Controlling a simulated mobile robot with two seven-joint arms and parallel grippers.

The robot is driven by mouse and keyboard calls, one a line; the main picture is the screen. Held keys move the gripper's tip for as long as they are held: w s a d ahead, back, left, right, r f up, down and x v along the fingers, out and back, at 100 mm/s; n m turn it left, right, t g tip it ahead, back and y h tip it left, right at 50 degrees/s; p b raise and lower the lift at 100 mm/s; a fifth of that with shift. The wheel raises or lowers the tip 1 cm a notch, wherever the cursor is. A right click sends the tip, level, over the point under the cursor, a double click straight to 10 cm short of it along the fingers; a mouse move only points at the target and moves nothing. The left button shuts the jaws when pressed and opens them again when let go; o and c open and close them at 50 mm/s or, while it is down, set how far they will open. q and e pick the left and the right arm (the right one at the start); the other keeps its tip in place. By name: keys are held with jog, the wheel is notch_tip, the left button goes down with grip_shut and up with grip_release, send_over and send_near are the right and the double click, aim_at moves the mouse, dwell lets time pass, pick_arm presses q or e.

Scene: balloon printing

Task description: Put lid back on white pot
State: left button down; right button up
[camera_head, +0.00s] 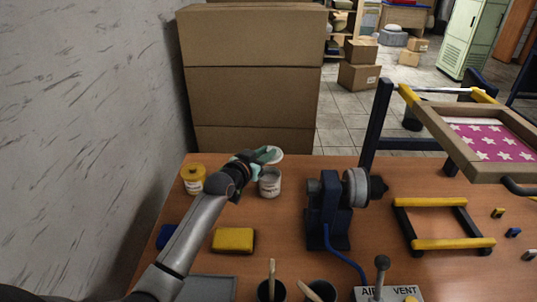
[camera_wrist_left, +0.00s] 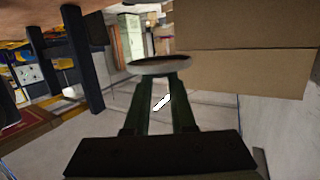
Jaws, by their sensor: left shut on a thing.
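The white pot (camera_head: 270,184) stands on the table towards its back left, and its top appears uncovered, though partly hidden by the lid and gripper. My left gripper (camera_head: 264,157) is shut on the pale round lid (camera_head: 272,154). The lid is above the pot's rim, at or slightly behind it, and looks tilted; I cannot tell the exact gap. In the left wrist view, the lid (camera_wrist_left: 160,66) sits across the tips of the two dark green fingers (camera_wrist_left: 160,84). The pot does not show there. My right gripper is not in view.
A yellow pot (camera_head: 193,183) stands left of the white pot. A yellow sponge (camera_head: 233,240) lies in front. A dark blue machine (camera_head: 328,212) stands to the right. Stacked cardboard boxes (camera_head: 253,95) rise behind the table, and a wall is at left.

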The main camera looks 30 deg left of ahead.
pick_arm(q)
notch_tip(320, 180, down, 6)
jog(key=b, duration=0.5)
jog(key=shift+f+b, duration=0.2)
jog(key=shift+b, duration=0.15)
jog(key=shift+r+p, duration=0.1)
jog(key=shift+p, duration=0.4)
dwell(1.0)
jog(key=shift+f, duration=0.25)
dwell(0.7)
jog(key=shift+p, duration=0.3)
dwell(0.4)
jog(key=c, duration=0.7)
grip_release()
jog(key=shift+o, duration=0.4)
